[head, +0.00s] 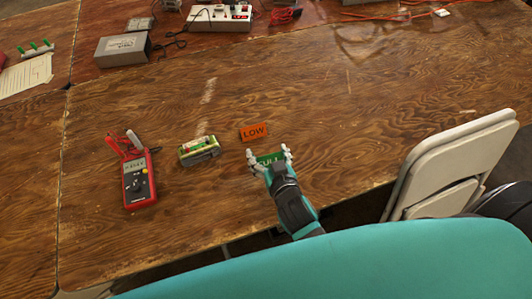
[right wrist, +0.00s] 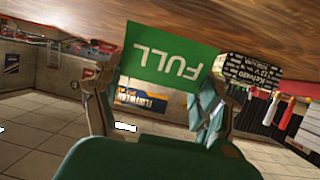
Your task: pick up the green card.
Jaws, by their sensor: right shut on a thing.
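The green card (right wrist: 168,58), marked FULL, is between the fingers of my right gripper (right wrist: 158,95) in the right wrist view. In the head view the green card (head: 268,159) shows partly between the fingertips of my right gripper (head: 270,158), near the table's front edge. My right gripper is shut on it. I cannot tell whether the card touches the table. An orange card (head: 254,131) marked LOW lies just beyond it on the wooden table (head: 330,110). My left gripper is not in view.
A green and white battery-like pack (head: 199,150) and a red multimeter (head: 138,182) lie to the left. A grey box (head: 122,48) and a white power strip (head: 220,18) are at the back. A folded chair (head: 450,165) stands at the right. The table's middle right is clear.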

